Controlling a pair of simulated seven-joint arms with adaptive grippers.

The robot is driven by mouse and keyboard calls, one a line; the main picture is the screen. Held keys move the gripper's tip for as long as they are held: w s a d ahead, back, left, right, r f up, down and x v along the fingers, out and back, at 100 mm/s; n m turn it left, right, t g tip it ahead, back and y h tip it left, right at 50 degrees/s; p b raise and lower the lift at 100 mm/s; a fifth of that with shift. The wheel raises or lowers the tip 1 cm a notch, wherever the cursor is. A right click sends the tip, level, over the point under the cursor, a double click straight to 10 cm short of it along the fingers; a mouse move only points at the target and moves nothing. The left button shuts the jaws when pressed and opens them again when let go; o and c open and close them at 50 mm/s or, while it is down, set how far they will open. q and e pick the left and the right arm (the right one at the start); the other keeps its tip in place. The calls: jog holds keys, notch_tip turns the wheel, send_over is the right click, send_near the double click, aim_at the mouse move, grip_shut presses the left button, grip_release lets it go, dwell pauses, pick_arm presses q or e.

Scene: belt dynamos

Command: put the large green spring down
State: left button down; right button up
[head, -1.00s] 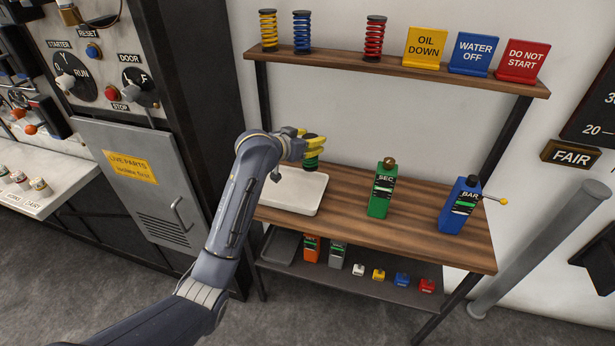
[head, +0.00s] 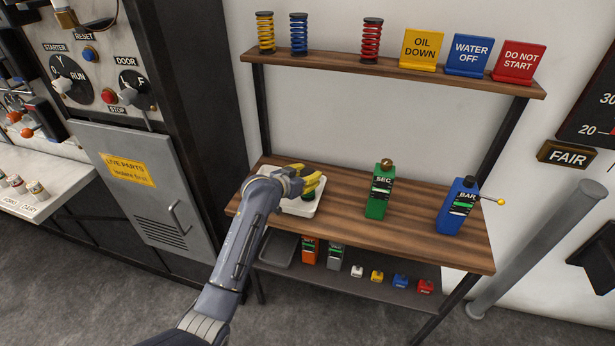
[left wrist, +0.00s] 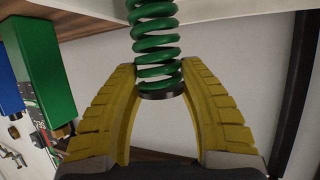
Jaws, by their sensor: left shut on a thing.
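My left gripper (head: 312,187) has yellow fingers and is shut on the large green spring (head: 308,198). In the head view the spring is mostly hidden behind the fingers, low over the white tray (head: 298,211) on the wooden bench. In the left wrist view the green coils (left wrist: 155,40) and a black end cap show between the two fingers (left wrist: 160,72). I cannot tell whether the spring touches the tray. My right gripper is not in view.
A green box (head: 378,195) and a blue box (head: 458,208) stand on the bench (head: 410,232) to the right of the tray. Yellow, blue and red springs and several signs are on the upper shelf (head: 390,75). The bench between tray and green box is clear.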

pick_arm(q)
jog(key=shift+f, duration=0.25)
jog(key=shift+f, duration=0.1)
jog(key=c, duration=0.8)
grip_release()
